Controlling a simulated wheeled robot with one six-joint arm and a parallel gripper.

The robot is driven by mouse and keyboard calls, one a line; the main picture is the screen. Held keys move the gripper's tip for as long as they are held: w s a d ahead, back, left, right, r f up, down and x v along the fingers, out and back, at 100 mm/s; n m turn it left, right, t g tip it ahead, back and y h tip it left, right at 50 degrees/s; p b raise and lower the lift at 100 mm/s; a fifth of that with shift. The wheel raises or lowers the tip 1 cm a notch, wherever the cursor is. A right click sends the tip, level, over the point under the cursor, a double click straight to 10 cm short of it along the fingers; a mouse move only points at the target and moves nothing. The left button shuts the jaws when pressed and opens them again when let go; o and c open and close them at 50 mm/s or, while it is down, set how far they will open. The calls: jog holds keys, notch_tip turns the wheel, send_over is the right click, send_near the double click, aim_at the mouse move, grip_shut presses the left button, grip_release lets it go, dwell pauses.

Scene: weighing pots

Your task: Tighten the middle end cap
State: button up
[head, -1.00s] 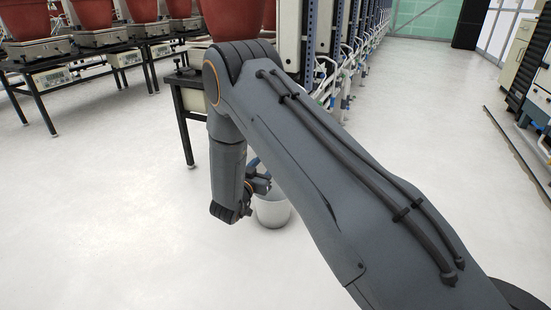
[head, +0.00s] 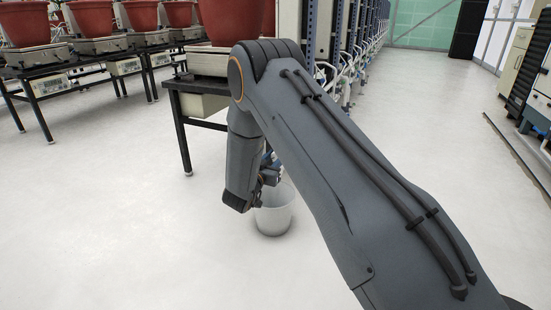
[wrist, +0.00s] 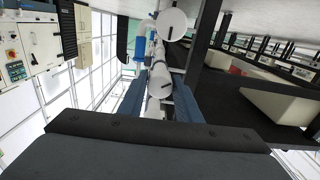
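In the wrist view, a white pipe with round white end caps runs away from me between my fingers. The nearer cap (wrist: 160,87) lies between the two blue fingers of my gripper (wrist: 160,74); a larger round white cap (wrist: 171,24) is farther up. The fingers are apart, with a gap visible beside the near cap; I cannot tell whether either touches it. Which cap is the middle one is unclear. In the head view, my gripper (head: 270,170) shows small beyond my forearm, over a whitish bucket (head: 273,212); the caps are hidden or too small there.
A black table (head: 182,130) with a red pot (head: 230,22) on a scale stands close to my arm on the left. More pots on scales stand behind it. Tall racks with pipework (head: 345,75) line the aisle. The floor on the right is clear up to the cabinets.

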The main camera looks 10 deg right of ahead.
jog(key=c, duration=0.5)
jog(key=shift+c, duration=0.2)
jog(key=shift+m+p, duration=0.3)
jog(key=shift+p, duration=0.15)
jog(key=m+p, duration=0.4)
jog(key=shift+r+m, duration=0.1)
jog(key=shift+m, duration=0.3)
jog(key=m+p, duration=0.4)
jog(key=m, duration=0.2)
jog(key=m+p, duration=0.4)
jog(key=m, duration=0.2)
jog(key=shift+m, duration=0.3)
jog(key=m+p, duration=0.2)
jog(key=m, duration=0.1)
jog(key=shift+m, duration=0.3)
jog(key=shift+m+p, duration=0.85)
jog(key=shift+m, duration=0.95)
